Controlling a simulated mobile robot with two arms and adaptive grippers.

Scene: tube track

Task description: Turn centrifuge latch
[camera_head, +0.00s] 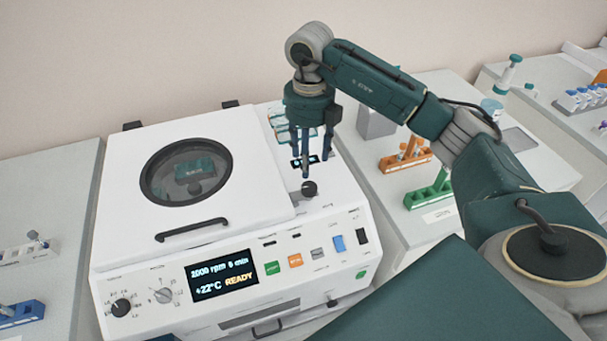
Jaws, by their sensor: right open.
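The white centrifuge (320,222) stands on the bench in the left half of the head view. Its lid (245,184) is down, with a round dark-rimmed window and a black handle (192,230) at its front edge. A small black knob (309,188), which looks like the latch, sits on the top panel right of the lid. My right gripper (305,172) points down just above this knob. Its fingers are open, and I cannot tell whether they touch the knob. My left gripper does not show.
The front panel has a lit display (222,275) reading READY, with several buttons and dials. An orange rack (404,160) and a green rack (428,193) stand on the bench to the right. A blue rack (20,315) is at the lower left.

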